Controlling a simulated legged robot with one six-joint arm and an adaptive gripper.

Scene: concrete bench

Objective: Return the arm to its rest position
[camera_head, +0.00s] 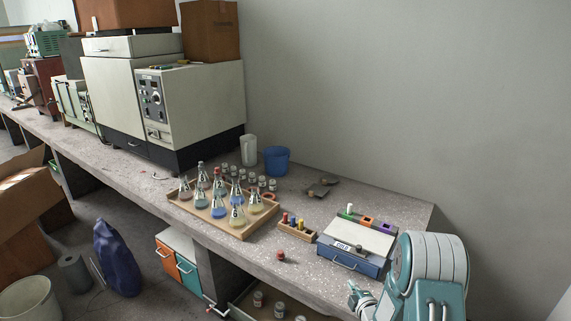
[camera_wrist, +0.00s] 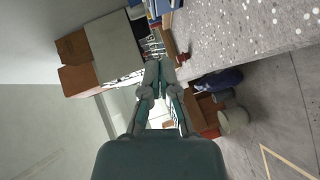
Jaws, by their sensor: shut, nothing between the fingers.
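My gripper (camera_wrist: 160,68) shows in the wrist view with its two grey fingers together at the tips and nothing between them. In the head view, part of my gripper (camera_head: 355,292) shows low at the right, beside the front edge of the concrete bench (camera_head: 310,267). My teal and white arm is folded at the lower right corner and hides what is behind it. The gripper is apart from the objects on the bench.
A blue and white device (camera_head: 350,262) stands on the bench near my arm. A small red-topped item (camera_head: 281,256) is near the edge. A wooden tray (camera_head: 238,236) holds several flasks. A blue cup (camera_head: 276,160) stands behind. Boxes (camera_head: 22,208) and a bin (camera_head: 28,300) are on the floor.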

